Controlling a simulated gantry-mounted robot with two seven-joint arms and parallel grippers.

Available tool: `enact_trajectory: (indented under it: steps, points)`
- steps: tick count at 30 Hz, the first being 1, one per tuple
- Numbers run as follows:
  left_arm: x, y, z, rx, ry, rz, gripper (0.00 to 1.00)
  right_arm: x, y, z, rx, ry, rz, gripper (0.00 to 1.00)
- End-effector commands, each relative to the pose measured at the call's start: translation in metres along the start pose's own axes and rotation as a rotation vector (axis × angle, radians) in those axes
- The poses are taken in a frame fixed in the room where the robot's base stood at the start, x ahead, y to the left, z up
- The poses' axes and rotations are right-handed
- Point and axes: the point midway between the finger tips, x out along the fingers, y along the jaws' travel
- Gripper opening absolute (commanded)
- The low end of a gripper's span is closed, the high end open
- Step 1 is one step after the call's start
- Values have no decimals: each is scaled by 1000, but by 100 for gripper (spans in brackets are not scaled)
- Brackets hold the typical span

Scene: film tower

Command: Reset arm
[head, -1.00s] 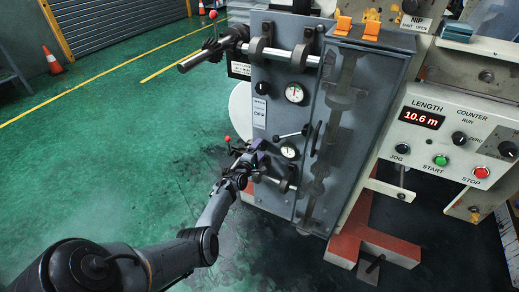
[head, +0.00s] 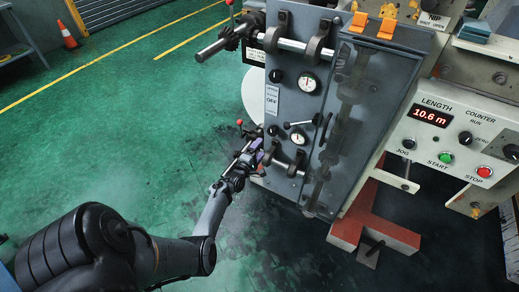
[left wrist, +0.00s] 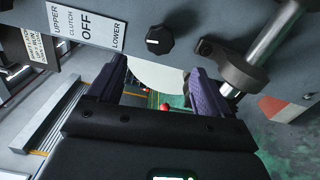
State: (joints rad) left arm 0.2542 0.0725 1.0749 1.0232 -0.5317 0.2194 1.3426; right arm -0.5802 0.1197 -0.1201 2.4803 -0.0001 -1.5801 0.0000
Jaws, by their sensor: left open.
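My left gripper (head: 256,150) is open at the left edge of the grey machine cabinet (head: 290,185), near the lower shaft (head: 285,166). Its two purple-lined fingers frame an empty gap in the left wrist view (left wrist: 158,85). Through that gap show a pale disc, a red ball (left wrist: 165,106) and the green floor, all beyond the fingers. In the head view a lever's red ball (head: 240,122) is just above the gripper. I cannot tell the exact distance between fingers and cabinet. My right gripper is not in view.
A black knob (left wrist: 160,40) and the clutch label (left wrist: 86,25) are on the panel close ahead of the left wrist. The upper roller shaft (head: 215,47) sticks out left. A control box (head: 440,140) stands right.

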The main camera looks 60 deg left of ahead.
Motion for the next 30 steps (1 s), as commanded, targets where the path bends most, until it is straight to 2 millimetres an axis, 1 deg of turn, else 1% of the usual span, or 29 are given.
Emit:
enact_trajectory:
  steps: [6, 8, 10, 11, 12, 14, 15, 17, 20, 23, 24, 26, 27, 29, 30]
  points:
    - [0, 0, 0, 1, 0, -2, 79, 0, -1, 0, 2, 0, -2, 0]
    - [-3, -3, -3, 4, 1, -8, 79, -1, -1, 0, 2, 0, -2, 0]
    - [-11, -8, -8, 14, 4, -24, 79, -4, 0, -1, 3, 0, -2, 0]
    - [-16, -11, -11, 20, 5, -34, 79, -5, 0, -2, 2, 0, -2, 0]
    - [-24, -17, -17, 32, 6, -51, 79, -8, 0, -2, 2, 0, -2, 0]
    - [-40, -29, -22, 59, -8, -90, 79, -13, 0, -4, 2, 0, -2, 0]
    - [-51, -34, -21, 89, -30, -112, 79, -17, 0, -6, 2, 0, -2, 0]
    - [-66, -33, -17, 149, -75, -133, 79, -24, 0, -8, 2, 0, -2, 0]
    - [-88, -19, 5, 287, -182, -164, 79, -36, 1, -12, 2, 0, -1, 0]
    - [-116, -11, 50, 478, -323, -245, 79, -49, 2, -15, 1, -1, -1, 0]
    - [-128, -9, 71, 564, -380, -278, 79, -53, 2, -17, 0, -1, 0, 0]
    - [-151, -6, 105, 696, -467, -327, 79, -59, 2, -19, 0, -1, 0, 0]
    - [-168, -2, 128, 784, -525, -356, 79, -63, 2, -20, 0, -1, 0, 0]
    - [-197, 4, 163, 915, -613, -395, 79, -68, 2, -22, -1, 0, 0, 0]
    - [-218, 11, 185, 998, -671, -417, 79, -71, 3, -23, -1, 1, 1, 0]
